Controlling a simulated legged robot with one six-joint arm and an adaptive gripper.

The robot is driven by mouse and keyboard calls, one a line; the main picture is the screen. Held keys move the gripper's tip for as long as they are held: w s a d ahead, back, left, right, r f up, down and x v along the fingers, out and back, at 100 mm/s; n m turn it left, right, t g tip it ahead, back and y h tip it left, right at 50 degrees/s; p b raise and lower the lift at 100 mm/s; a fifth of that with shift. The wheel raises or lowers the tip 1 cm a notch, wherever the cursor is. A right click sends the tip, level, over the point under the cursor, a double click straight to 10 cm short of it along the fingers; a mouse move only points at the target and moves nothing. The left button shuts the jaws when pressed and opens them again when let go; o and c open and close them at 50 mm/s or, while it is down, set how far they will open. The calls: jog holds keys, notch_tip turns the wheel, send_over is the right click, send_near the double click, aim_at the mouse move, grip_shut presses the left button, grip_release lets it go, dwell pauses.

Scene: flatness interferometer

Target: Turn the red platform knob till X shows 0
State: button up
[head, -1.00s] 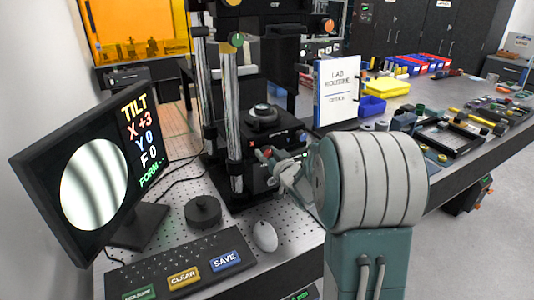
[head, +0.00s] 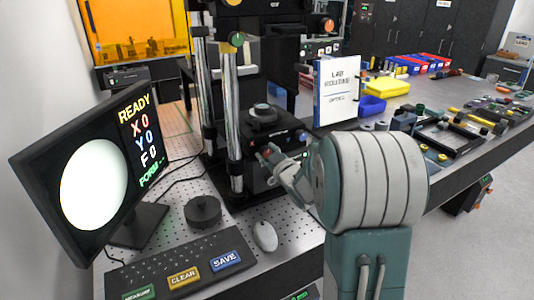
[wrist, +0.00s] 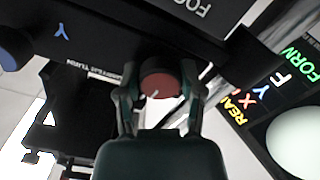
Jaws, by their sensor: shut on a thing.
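The red platform knob (wrist: 160,84) sits on the front of the black platform (wrist: 125,45) in the wrist view, with a pale mark on its face. My gripper (wrist: 159,100) has a finger on each side of the knob and is shut on it. In the head view my gripper (head: 268,156) is at the front of the interferometer stand, and the knob is mostly covered there. The monitor (head: 92,170) reads READY, with X 0, Y 0 and F 0, beside a plain white disc. The monitor also shows in the wrist view (wrist: 262,120).
A blue knob (wrist: 14,48) marked Y is on the same platform. A keyboard (head: 180,265), mouse (head: 265,236) and black round puck (head: 203,211) lie on the perforated table. A binder (head: 337,92) and trays stand to the right.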

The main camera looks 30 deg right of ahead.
dwell(0.4)
jog(key=o, duration=1.2)
jog(key=s, duration=1.1)
jog(key=shift+s+d+f, duration=0.1)
jog(key=shift+s+d, duration=0.05)
jog(key=shift+s, duration=0.25)
